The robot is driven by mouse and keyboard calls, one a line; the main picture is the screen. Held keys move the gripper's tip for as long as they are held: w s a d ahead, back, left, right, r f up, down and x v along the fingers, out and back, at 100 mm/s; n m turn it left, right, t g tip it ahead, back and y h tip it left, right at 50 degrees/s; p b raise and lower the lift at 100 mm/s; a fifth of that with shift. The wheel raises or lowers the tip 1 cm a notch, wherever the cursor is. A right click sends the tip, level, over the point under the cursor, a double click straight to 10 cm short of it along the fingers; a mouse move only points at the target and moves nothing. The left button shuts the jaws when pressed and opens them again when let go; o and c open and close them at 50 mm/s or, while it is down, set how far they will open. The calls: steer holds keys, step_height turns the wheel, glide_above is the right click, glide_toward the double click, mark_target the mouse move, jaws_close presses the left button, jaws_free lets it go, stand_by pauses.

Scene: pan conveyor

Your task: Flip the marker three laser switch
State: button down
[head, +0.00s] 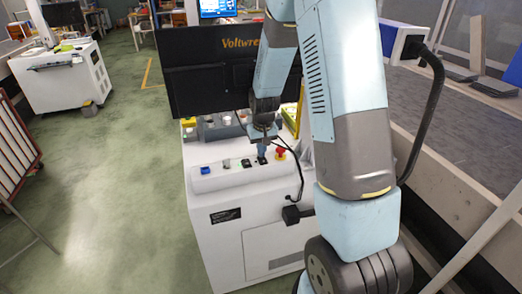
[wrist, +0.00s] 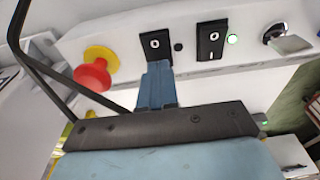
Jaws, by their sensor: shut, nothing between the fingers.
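Two black rocker switches sit side by side on the white sloped control panel. In the wrist view, one switch (wrist: 155,43) is just beyond my fingertips, with a white ring mark showing on it. The other switch (wrist: 211,40) is to its right, clear of the fingers. No label tells me which one is marker three. My gripper (wrist: 158,68) is shut and empty, its blue fingertips overlapping the lower edge of the left switch; I cannot tell whether they touch. In the head view my gripper (head: 262,150) points down at the panel's right part.
A dark monitor (head: 215,75) rises behind the panel.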

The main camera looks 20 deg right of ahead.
steer(key=shift+a, duration=0.1)
steer(key=shift+a+f, duration=0.1)
steer(key=shift+d, duration=0.2)
steer(key=shift+s+r, duration=0.25)
steer(key=shift+s, duration=0.5)
step_height(320, 180, up, 24)
steer(key=s, duration=0.3)
steer(key=shift+f, duration=0.15)
stand_by(0.3)
stand_by(0.4)
